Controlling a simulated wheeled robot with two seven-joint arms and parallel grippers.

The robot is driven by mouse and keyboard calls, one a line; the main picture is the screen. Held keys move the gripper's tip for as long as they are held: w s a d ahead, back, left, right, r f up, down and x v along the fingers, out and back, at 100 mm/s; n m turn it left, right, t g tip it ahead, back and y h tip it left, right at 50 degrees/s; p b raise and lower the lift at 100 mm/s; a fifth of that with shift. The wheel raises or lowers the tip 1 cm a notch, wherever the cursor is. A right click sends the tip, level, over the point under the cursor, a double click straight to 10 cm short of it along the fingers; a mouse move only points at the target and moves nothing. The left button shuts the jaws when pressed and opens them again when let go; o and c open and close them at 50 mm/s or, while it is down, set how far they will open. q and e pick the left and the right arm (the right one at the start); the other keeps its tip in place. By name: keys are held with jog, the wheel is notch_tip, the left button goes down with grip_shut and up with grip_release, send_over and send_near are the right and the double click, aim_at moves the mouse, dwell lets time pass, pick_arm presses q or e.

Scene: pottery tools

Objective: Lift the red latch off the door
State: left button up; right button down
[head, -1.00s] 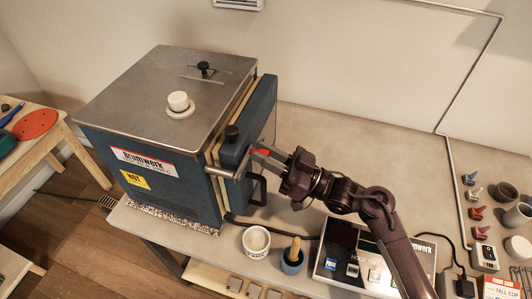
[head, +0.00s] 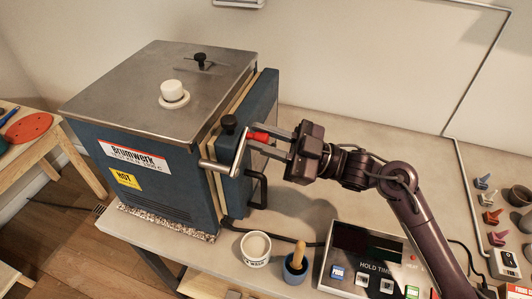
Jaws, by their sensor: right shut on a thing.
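The kiln (head: 150,110) is a blue box with a steel top, and its blue door (head: 262,110) is on its right side. The latch (head: 240,150) is a silver lever at the door's front edge, slanting upward, with a red grip (head: 258,136) at its upper end. It is still joined to a silver bar (head: 217,167) across the front edge. My right gripper (head: 264,145) reaches in from the right and is shut on the red grip, partly covering it. My left gripper is not in view.
A black door handle (head: 260,190) sits below the latch. Small coloured pieces (head: 492,217) lie at right. The grey bench behind my arm is clear.

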jog(key=s+a+r+n+g+h+b, duration=0.2)
jog(key=s+n+b, duration=0.4)
jog(key=n+b, duration=0.6)
jog(key=shift+s+r+n+g+h, duration=0.25)
jog(key=shift+r+n+g+h, duration=0.3)
jog(key=shift+n+g+h, duration=0.6)
jog(key=shift+n+t, duration=0.25)
jog(key=c, duration=1.3)
grip_release()
jog(key=shift+r+y, duration=0.1)
jog(key=shift+y, duration=0.15)
jog(key=shift+o, duration=0.2)
jog(key=d+b, duration=0.2)
jog(key=d, duration=0.5)
jog(key=shift+w+d, duration=0.25)
jog(key=shift+d, duration=0.1)
